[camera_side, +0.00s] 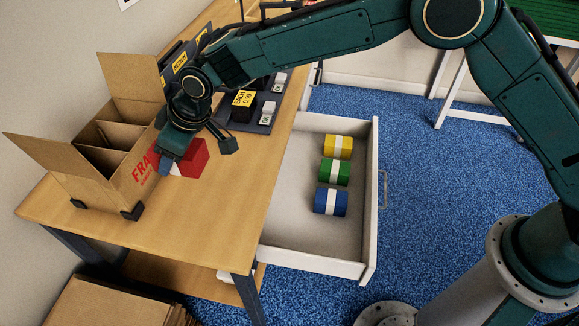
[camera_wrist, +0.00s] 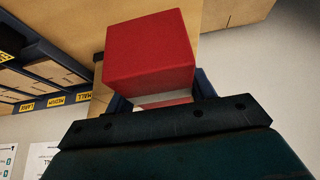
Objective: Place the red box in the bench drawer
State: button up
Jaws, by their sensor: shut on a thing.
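The red box (camera_side: 194,158) is between the fingers of my gripper (camera_side: 180,165), beside the open carton at the left of the bench. In the wrist view the red box (camera_wrist: 150,50) stands out beyond the fingers, with part of a white band showing between them. My gripper (camera_wrist: 160,102) is shut on it. Whether the box touches the bench top I cannot tell. The bench drawer (camera_side: 312,254) is pulled open at the right of the bench. In it lie a yellow box (camera_side: 338,147), a green box (camera_side: 335,172) and a blue box (camera_side: 331,201), each with a white band.
The open cardboard carton (camera_side: 92,188) with dividers stands close to my gripper on the bench (camera_side: 190,230). A dark tray (camera_side: 262,124) with small items lies at the bench's back. The drawer's front-left part is bare. Blue carpet (camera_side: 430,190) lies beyond the drawer.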

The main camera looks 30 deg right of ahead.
jog(key=s+d+f, duration=0.3)
jog(key=d+f, duration=0.2)
jog(key=d, duration=0.2)
jog(key=s+d+f, duration=0.2)
jog(key=d+f, duration=0.3)
jog(key=d, duration=0.3)
jog(key=s+d+f, duration=0.2)
jog(key=s+d, duration=1.1)
jog(key=s, duration=0.1)
jog(key=shift+s+f, duration=0.15)
jog(key=shift+f, duration=0.05)
jog(key=shift+f, duration=8.1)
jog(key=shift+f, duration=1.9)
jog(key=shift+f, duration=0.1)
